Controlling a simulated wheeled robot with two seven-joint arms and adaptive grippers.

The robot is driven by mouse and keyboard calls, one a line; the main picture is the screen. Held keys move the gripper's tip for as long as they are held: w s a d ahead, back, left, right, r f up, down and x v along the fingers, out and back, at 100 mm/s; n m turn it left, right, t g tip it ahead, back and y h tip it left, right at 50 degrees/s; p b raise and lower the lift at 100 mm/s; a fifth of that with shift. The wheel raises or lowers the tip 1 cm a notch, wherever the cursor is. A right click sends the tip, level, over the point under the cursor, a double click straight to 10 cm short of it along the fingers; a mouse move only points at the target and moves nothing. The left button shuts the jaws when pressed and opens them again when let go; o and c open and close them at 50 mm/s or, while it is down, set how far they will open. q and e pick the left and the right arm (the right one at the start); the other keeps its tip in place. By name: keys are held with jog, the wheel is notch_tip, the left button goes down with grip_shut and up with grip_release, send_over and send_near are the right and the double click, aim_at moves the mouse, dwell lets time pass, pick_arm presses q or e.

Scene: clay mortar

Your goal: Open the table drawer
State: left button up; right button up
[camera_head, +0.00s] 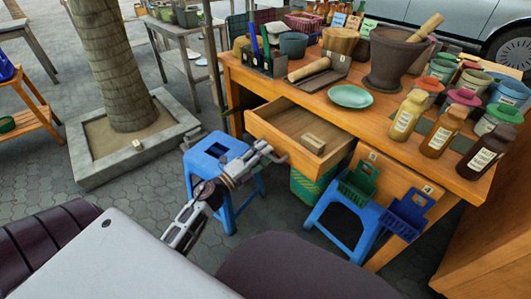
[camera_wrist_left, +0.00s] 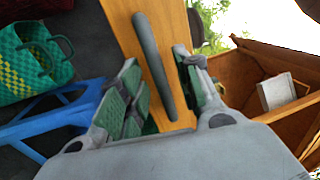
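The wooden table (camera_head: 400,138) has its drawer (camera_head: 268,131) pulled well out, with the inside showing and a small tan block (camera_head: 313,143) lying in it. My left gripper (camera_head: 266,153) is at the drawer's front, by the grey handle (camera_head: 282,159). In the left wrist view, the gripper (camera_wrist_left: 158,92) is open, with a finger on each side of the handle (camera_wrist_left: 153,60). Gaps show between the handle and the green pads. The drawer's inside (camera_wrist_left: 240,75) and the block (camera_wrist_left: 276,92) also show there. My right gripper is not in view.
A blue stool (camera_head: 212,150) stands close behind my left arm. Another blue stool (camera_head: 345,218) and a green-yellow basket (camera_head: 307,187) are under the table. Bottles, a mortar (camera_head: 392,58) and a green plate (camera_head: 350,97) stand on top. A tree planter (camera_head: 130,150) is at left.

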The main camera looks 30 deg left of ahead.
pick_arm(q)
jog(key=v, duration=1.1)
dwell(0.3)
dwell(0.6)
